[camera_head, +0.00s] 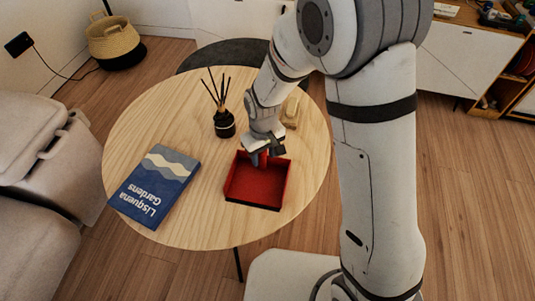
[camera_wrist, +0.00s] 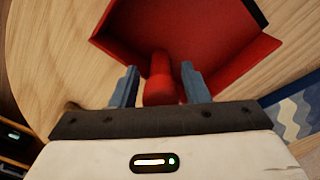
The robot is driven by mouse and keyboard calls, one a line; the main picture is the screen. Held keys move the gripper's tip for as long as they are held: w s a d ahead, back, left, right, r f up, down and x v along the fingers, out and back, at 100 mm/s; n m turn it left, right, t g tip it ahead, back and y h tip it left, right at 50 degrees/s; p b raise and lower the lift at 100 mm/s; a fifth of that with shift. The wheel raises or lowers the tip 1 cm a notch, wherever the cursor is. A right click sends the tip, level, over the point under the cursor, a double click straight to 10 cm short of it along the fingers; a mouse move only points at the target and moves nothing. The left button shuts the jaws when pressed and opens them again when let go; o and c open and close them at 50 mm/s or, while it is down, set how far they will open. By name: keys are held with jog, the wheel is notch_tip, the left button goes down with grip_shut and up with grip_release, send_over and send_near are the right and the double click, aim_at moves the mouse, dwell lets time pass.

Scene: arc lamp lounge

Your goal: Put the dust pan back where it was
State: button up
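The red dust pan (camera_head: 258,186) lies on the round wooden table (camera_head: 180,110), its tray towards the front edge and its dark lip facing the front. In the wrist view the dust pan (camera_wrist: 190,35) fills the upper middle, and its short red handle (camera_wrist: 160,82) points towards my gripper. My gripper (camera_wrist: 160,80) is open, with one blue finger on each side of the handle. A small gap shows between the left finger and the handle. In the head view my gripper (camera_head: 263,150) is at the pan's back end, and hides part of the handle.
A blue book (camera_head: 155,186) lies at the table's left. A black reed diffuser (camera_head: 223,122) stands behind the pan, and a tan object (camera_head: 291,110) lies behind my wrist. A grey sofa (camera_head: 40,160) is at the left. A dark round seat (camera_head: 235,55) is behind the table.

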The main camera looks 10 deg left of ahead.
jog(key=shift+o, duration=0.6)
jog(key=shift+r, duration=0.15)
notch_tip(320, 180, up, 12)
jog(key=p, duration=0.4)
jog(key=s+d+r+m, duration=0.2)
jog(key=s+d+r, duration=0.1)
jog(key=d, duration=0.5)
jog(key=s+d+r+m, duration=0.3)
jog(key=s+d, duration=0.2)
jog(key=d, duration=0.2)
jog(key=s+d+r+m+t, duration=0.1)
jog(key=s+d+r+m, duration=0.2)
jog(key=d, duration=0.5)
jog(key=shift+s+d+r, duration=0.3)
jog(key=shift+s+r, duration=0.1)
